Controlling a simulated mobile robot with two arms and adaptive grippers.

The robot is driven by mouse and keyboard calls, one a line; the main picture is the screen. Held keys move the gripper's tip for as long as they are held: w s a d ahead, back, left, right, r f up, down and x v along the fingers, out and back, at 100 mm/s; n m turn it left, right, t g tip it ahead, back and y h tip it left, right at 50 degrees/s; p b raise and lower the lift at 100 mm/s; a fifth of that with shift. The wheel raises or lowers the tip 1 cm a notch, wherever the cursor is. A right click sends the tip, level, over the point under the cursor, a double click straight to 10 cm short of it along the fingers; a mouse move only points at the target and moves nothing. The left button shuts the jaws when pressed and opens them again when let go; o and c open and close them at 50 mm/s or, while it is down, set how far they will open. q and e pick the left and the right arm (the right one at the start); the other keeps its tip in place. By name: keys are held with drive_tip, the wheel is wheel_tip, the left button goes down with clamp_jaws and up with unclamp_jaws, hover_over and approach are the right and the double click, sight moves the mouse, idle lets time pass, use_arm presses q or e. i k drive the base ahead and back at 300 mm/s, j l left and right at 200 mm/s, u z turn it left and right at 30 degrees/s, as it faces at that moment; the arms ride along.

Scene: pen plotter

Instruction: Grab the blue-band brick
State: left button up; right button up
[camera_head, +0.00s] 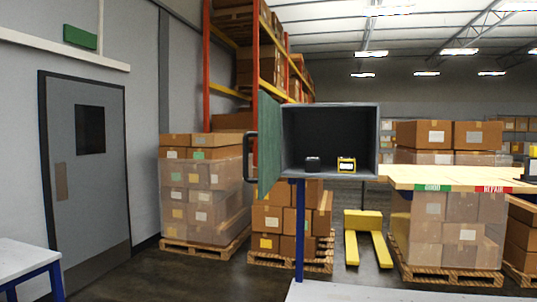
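An open grey cabinet (330,107) stands on a blue post. Inside on its floor are two small blocks. The left one is a dark block (313,163), perhaps with a bluish tint; I cannot make out a band on it. I cannot tell for sure which is the blue-band brick. Neither of my grippers shows in the head view.
The cabinet's green door (268,143) is swung open at its left side. A wooden table (440,175) with a green GOOD and a red REPAIR label is at the right. White table tops show at bottom left (22,255) and bottom centre (390,292). A yellow pallet jack (364,220) stands behind.

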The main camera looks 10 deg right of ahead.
sight(312, 164)
drive_tip(key=i+j+z, duration=0.1)
drive_tip(key=z, duration=0.3)
drive_tip(key=j+z, duration=0.5)
drive_tip(key=z, duration=0.25)
drive_tip(key=j+z, duration=0.3)
drive_tip(key=j, duration=1.35)
